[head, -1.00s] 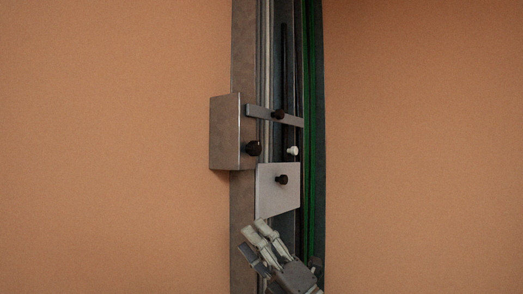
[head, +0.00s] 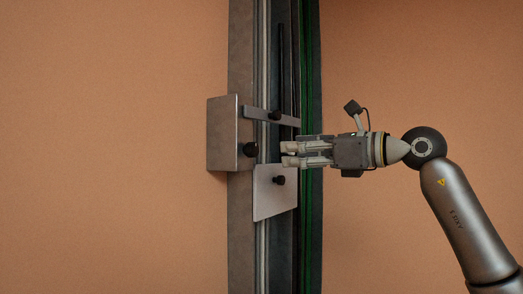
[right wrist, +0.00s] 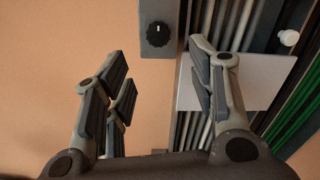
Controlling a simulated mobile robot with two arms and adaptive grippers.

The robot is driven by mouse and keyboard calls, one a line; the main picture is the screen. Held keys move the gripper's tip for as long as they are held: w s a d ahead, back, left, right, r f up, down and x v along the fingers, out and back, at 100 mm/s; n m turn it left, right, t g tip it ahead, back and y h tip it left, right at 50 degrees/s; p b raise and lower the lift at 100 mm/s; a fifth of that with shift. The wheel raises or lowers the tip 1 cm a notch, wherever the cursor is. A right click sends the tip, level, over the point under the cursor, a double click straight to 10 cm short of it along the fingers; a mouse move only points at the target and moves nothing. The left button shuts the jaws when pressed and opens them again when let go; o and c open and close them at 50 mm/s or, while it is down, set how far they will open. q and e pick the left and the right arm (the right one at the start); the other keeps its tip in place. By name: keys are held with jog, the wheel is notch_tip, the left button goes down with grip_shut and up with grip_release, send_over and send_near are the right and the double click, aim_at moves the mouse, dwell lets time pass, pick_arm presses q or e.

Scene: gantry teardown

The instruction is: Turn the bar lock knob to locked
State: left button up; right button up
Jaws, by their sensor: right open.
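A round black knob (head: 250,149) with a white pointer mark sits on the lower right of the grey metal box (head: 220,135). It also shows in the right wrist view (right wrist: 158,34), its mark toward the picture's top. Which knob is the bar lock knob is not labelled; another black knob (head: 275,115) sits on the flat crossbar (head: 257,112). My right gripper (head: 287,154) is open and empty, level in front of the rail, its fingertips right of the box knob and apart from it. My left gripper is not in view.
A grey plate (head: 265,205) with a black knob (head: 279,180) lies just below my right fingers. A white knob (right wrist: 289,37) shows in the right wrist view. The vertical rail (head: 240,250) and green strip (head: 307,230) run behind. The orange wall at left is clear.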

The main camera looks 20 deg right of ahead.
aim_at(256, 152)
jog(key=p+x, duration=0.3)
jog(key=x, duration=0.6)
jog(key=shift+a+r+p, duration=0.1)
jog(key=shift+p, duration=0.2)
jog(key=shift+w+a, duration=0.25)
jog(key=shift+w, duration=0.05)
jog(key=c, duration=1)
